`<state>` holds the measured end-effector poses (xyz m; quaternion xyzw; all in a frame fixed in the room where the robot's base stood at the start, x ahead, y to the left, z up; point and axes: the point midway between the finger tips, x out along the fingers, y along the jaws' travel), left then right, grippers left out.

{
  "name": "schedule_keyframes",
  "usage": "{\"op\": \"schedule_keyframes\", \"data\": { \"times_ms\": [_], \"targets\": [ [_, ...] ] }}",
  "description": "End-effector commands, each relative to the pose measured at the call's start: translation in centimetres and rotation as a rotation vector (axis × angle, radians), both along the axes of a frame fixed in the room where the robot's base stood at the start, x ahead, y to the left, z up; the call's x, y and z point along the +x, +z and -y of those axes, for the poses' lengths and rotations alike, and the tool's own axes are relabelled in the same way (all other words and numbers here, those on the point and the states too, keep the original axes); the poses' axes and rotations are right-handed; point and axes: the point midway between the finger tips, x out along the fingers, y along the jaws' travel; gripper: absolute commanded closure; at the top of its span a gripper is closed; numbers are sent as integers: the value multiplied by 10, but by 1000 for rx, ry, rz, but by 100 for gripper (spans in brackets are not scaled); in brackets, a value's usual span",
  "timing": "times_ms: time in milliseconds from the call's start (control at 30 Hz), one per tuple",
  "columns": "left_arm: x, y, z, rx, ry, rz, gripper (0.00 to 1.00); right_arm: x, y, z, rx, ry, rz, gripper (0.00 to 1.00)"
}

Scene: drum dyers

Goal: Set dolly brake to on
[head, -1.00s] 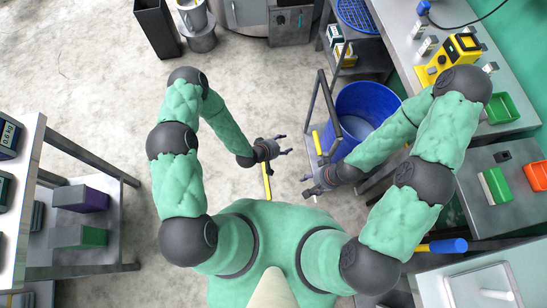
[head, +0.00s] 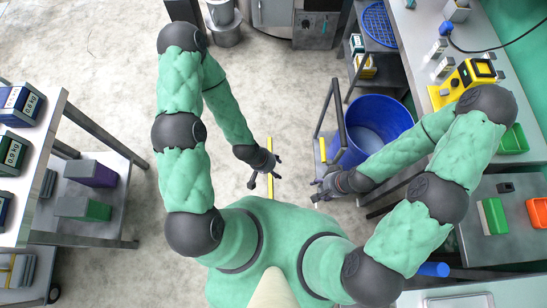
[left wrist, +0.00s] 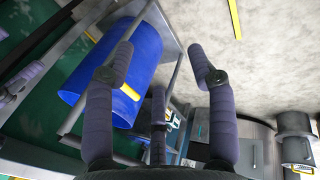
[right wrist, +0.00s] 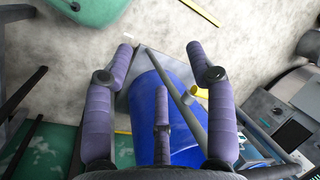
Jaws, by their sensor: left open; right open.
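The dolly (head: 320,160) stands right of centre in the head view, with a blue drum (head: 376,130) on it and a dark upright handle frame (head: 341,122). A small yellow part (head: 322,149) sits at its left edge, and a yellow part also shows in the left wrist view (left wrist: 130,92) and right wrist view (right wrist: 200,92). I cannot tell the brake's setting. My left gripper (head: 267,173) is open and empty over the floor, left of the dolly. My right gripper (head: 318,189) is open and empty near the dolly's front edge, apart from the yellow part as far as I see.
A yellow floor strip (head: 270,182) lies by my left gripper. A metal shelf with boxes (head: 93,173) stands at left. A bench with a yellow device (head: 463,84) and a green tray (head: 513,139) lies at right. The floor between the shelf and the dolly is clear.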

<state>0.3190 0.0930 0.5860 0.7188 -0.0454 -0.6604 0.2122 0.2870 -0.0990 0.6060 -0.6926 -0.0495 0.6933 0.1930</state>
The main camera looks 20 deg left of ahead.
Motion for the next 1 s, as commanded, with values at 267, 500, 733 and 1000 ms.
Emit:
{"op": "schedule_keyframes", "data": {
  "times_ms": [267,500,733,1000],
  "targets": [
    [-26,20,-5,13,-38,-64,44,0,3,0,0,0,0,44],
    [-33,23,-6,15,-49,-80,44,0,3,0,0,0,0,44],
    [-33,23,-6,15,-48,-79,44,0,3,0,0,0,0,44],
    [-32,24,-6,15,-48,-79,44,1,4,0,-2,3,3,100]
  ]
}}
